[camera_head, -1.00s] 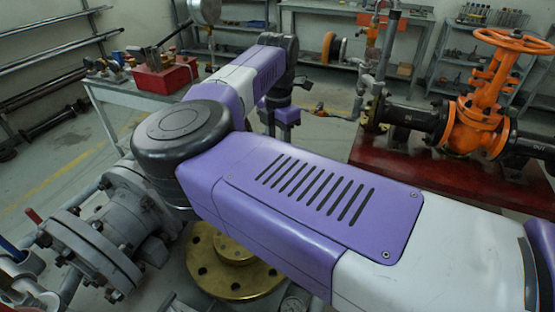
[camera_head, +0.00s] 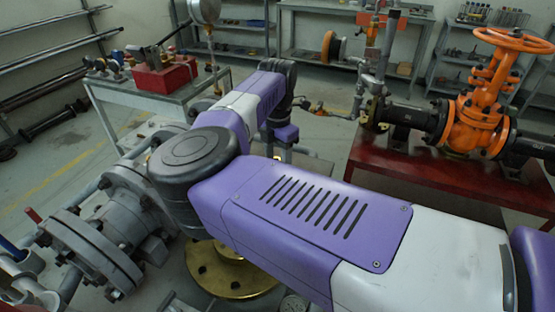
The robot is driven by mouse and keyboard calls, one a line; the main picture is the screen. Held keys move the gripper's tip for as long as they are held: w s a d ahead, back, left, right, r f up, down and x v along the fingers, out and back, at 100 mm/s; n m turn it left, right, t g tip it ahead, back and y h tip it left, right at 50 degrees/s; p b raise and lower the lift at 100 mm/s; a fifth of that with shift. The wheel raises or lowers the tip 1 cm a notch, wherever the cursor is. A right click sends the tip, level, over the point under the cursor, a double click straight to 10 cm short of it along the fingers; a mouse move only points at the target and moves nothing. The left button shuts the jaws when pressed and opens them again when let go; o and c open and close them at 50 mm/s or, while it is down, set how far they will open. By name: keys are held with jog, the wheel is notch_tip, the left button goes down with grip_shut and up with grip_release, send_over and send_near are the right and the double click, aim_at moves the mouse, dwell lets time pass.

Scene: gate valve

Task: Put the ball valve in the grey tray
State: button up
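My arm fills the middle of the head view, and its far end hangs down just right of centre. My gripper (camera_head: 287,140) is small there and partly hidden by my own arm, so its fingers and anything between them cannot be made out. I cannot pick out the ball valve or the grey tray with certainty; my arm covers much of the middle of the view.
An orange gate valve (camera_head: 476,122) on black pipe stands on a red bench (camera_head: 440,178) at the right. Grey flanged piping (camera_head: 95,240) is at the lower left. A red toolbox (camera_head: 165,76) sits on a grey table behind. Open floor (camera_head: 50,188) shows at left.

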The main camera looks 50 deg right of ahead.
jog(key=shift+r, duration=0.1)
notch_tip(320, 180, up, 12)
dwell(0.7)
